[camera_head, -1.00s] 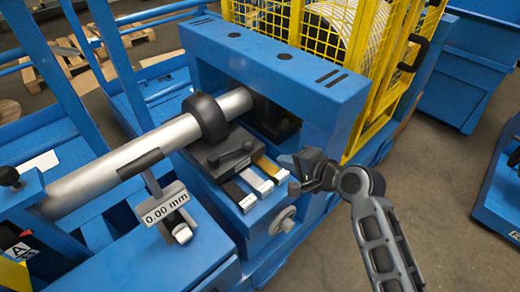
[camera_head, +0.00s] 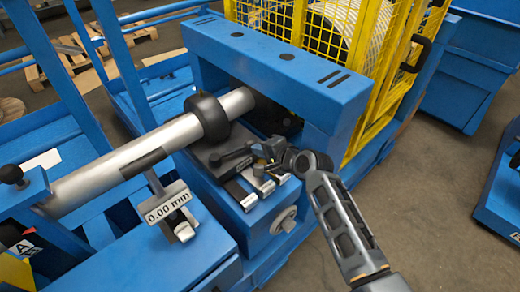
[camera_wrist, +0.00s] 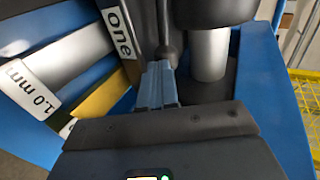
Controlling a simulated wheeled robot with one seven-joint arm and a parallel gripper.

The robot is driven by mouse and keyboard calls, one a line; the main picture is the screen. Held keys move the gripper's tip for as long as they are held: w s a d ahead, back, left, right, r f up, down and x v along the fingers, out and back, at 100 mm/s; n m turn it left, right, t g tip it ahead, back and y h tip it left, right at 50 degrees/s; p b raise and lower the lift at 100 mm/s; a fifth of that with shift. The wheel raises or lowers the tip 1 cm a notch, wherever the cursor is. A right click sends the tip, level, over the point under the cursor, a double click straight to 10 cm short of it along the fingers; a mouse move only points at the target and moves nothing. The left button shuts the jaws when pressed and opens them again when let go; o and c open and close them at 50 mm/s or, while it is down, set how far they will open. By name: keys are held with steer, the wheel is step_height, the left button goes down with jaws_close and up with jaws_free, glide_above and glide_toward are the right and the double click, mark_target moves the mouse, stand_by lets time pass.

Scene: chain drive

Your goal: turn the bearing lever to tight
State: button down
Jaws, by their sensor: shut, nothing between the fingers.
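The bearing lever (camera_head: 232,154) is a black handle on the dark bearing block beside the shaft's black collar. In the head view it points right, towards my gripper. In the wrist view the lever's dark rod and rounded end (camera_wrist: 168,48) lie just ahead of my fingertips. My gripper (camera_head: 260,153) is shut and empty, low over the block's right side. Its fingers also show in the wrist view (camera_wrist: 158,72), close together at the lever's end. I cannot tell whether they touch it. No tight marking is readable.
Flat shim strips (camera_head: 238,193) lie right below my gripper; the wrist view shows a "1.0 mm" label (camera_wrist: 30,88). The silver shaft (camera_head: 100,180) runs left. A blue frame beam (camera_head: 275,65) stands over the block, and a yellow mesh guard (camera_head: 365,70) is behind. A gauge reads 0.00 mm (camera_head: 167,203).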

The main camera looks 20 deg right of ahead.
steer(key=shift+w+d+b, duration=0.15)
steer(key=shift+w+b, duration=0.1)
steer(key=shift+w, duration=0.6)
steer(key=shift+w+d+b, duration=0.15)
steer(key=shift+w+b, duration=0.1)
steer(key=shift+w, duration=0.55)
